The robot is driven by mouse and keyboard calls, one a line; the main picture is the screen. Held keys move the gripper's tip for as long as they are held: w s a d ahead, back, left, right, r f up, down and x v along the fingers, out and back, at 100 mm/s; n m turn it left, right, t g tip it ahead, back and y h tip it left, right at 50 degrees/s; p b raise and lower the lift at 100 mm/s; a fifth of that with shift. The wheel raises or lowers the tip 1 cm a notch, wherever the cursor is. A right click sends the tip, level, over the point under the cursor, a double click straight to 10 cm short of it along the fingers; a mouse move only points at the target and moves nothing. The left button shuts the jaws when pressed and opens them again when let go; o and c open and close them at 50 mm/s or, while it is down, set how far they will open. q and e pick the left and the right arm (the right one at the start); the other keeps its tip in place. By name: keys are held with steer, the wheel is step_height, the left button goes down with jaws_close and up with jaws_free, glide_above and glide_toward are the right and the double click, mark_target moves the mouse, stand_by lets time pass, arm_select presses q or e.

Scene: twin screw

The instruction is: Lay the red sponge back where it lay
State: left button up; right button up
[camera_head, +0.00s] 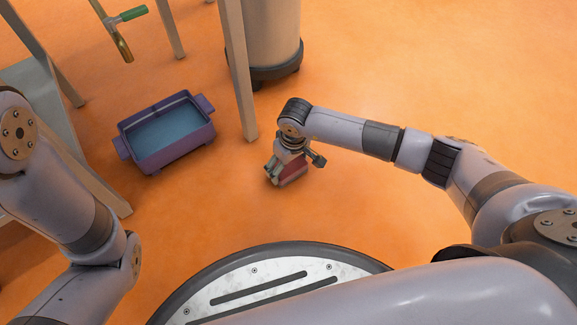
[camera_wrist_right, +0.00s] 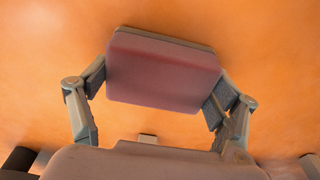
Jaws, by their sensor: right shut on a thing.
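The red sponge (camera_head: 293,175) is in the head view near the middle, low over or on the orange floor; I cannot tell whether it touches it. My right gripper (camera_head: 284,174) points down and is shut on it, hiding part of it. In the right wrist view the sponge (camera_wrist_right: 163,71) is a dull red block between the two fingers of the right gripper (camera_wrist_right: 158,82), one at each end. My left arm shows at the left of the head view, but its gripper is not in view.
A purple tub (camera_head: 176,157) with blue content stands on the floor to the left. A wooden leg (camera_head: 238,75) and a round bin (camera_head: 272,35) stand behind the right gripper. A green-handled brass tool (camera_head: 127,17) is at the top left. The floor (camera_head: 430,75) at upper right is clear.

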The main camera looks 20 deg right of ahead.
mark_target(292, 168)
steer(key=o, duration=1.1)
steer(key=shift+f, duration=0.1)
steer(key=shift+c, duration=0.2)
step_height(292, 168, up, 12)
steer(key=s+p, duration=0.1)
steer(key=p, duration=0.8)
steer(key=shift+s+d, duration=0.25)
